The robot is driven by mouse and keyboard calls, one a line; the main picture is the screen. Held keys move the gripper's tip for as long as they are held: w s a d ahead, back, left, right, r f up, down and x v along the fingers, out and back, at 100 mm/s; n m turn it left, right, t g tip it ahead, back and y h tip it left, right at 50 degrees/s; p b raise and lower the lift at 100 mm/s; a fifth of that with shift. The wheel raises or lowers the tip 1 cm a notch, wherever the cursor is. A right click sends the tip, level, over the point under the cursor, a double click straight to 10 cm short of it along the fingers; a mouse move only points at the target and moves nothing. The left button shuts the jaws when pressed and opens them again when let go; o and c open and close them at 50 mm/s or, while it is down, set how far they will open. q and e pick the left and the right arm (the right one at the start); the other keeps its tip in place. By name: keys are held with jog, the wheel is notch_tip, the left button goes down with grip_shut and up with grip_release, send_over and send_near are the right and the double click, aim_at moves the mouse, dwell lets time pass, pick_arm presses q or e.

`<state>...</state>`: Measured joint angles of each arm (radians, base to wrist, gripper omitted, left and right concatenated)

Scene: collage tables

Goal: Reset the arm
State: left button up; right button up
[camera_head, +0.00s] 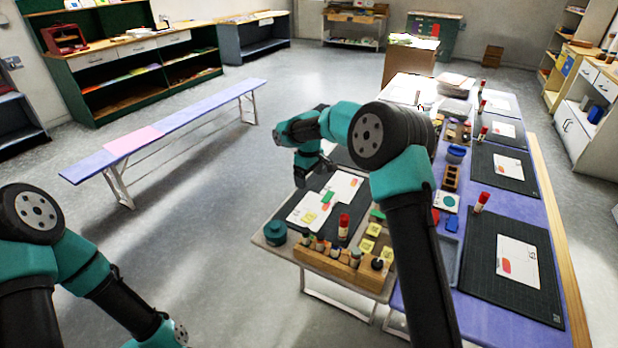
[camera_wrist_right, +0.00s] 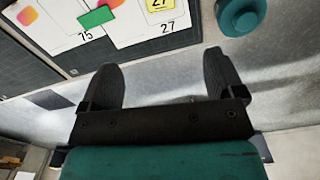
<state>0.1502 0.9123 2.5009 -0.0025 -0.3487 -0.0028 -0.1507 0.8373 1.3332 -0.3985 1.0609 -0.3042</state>
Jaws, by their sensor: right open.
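My right arm reaches over the small table. Its gripper (camera_head: 312,175) hangs near the table's far left edge, beside the dark mat (camera_head: 282,226). In the right wrist view the two dark fingers of the right gripper (camera_wrist_right: 163,78) are wide apart with nothing between them. Grey floor shows between and beyond the fingers. My left arm shows at the lower left, bent down over the floor; its gripper is out of the picture.
White sheets (camera_head: 302,213) with a green piece (camera_head: 327,197) lie on the mat. A teal pot (camera_head: 275,232), a red glue stick (camera_head: 344,222) and a wooden bottle rack (camera_head: 338,266) stand nearby. A long purple table (camera_head: 505,313) is at right. A bench (camera_head: 190,118) stands left, with open floor between.

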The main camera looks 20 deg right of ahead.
aim_at(309, 217)
jog(key=shift+f, duration=0.1)
dwell(0.3)
notch_tip(309, 217, down, 16)
jog(key=shift+r, duration=0.1)
dwell(0.6)
jog(key=shift+r, duration=0.1)
notch_tip(309, 217, up, 16)
notch_tip(309, 217, down, 18)
jog(key=shift+r, duration=0.25)
notch_tip(309, 217, up, 4)
jog(key=shift+r, duration=0.9)
dwell(0.4)
